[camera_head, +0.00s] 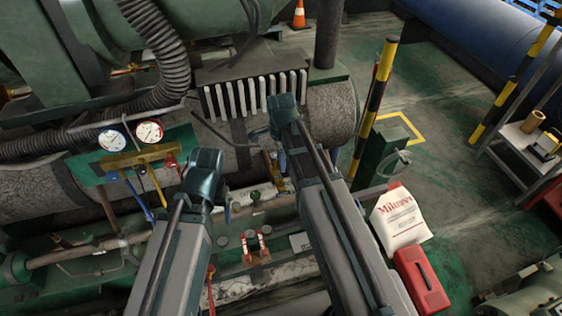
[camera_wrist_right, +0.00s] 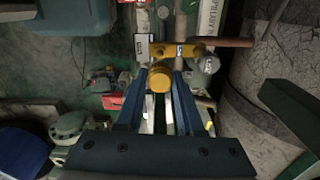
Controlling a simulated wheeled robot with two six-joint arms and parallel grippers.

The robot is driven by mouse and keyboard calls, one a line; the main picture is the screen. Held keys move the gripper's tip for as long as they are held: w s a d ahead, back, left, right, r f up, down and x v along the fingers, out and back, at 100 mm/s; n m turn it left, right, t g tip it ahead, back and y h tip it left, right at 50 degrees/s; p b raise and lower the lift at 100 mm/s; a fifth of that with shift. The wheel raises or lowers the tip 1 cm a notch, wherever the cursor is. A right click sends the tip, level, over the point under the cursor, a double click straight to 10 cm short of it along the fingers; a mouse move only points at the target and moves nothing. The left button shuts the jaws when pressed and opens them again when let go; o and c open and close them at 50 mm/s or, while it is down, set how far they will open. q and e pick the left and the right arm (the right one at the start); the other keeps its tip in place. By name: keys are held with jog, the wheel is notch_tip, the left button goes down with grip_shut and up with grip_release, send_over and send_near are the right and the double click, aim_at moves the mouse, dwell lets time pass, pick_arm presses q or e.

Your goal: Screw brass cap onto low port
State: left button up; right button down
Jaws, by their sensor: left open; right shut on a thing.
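My right gripper (camera_wrist_right: 160,86) is shut on a round brass cap (camera_wrist_right: 159,78), seen between its blue fingertips in the right wrist view. Just beyond the cap is a brass valve fitting (camera_wrist_right: 184,50) with small tags. I cannot tell whether the cap touches a port, and the tags are too small to read surely. In the head view my right gripper (camera_head: 282,160) points down beside the brass fitting (camera_head: 268,166); the cap is hidden there. My left gripper (camera_head: 228,210) is open and empty, to the left over the green machine.
A gauge manifold (camera_head: 142,157) with two dials and coloured hoses hangs at left. Pipes (camera_head: 100,248) and red-handled valves (camera_head: 257,247) lie below the grippers. A white sack (camera_head: 400,218) and red box (camera_head: 420,280) stand at right. Open floor lies beyond the striped post (camera_head: 374,100).

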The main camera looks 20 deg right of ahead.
aim_at(281, 181)
jog(key=shift+f+b, duration=3.2)
jog(key=shift+f+b, duration=1)
jog(key=shift+f, duration=0.05)
jog(key=m, duration=0.3)
jog(key=shift+m, duration=0.3)
jog(key=m, duration=0.2)
jog(key=shift+m, duration=0.8)
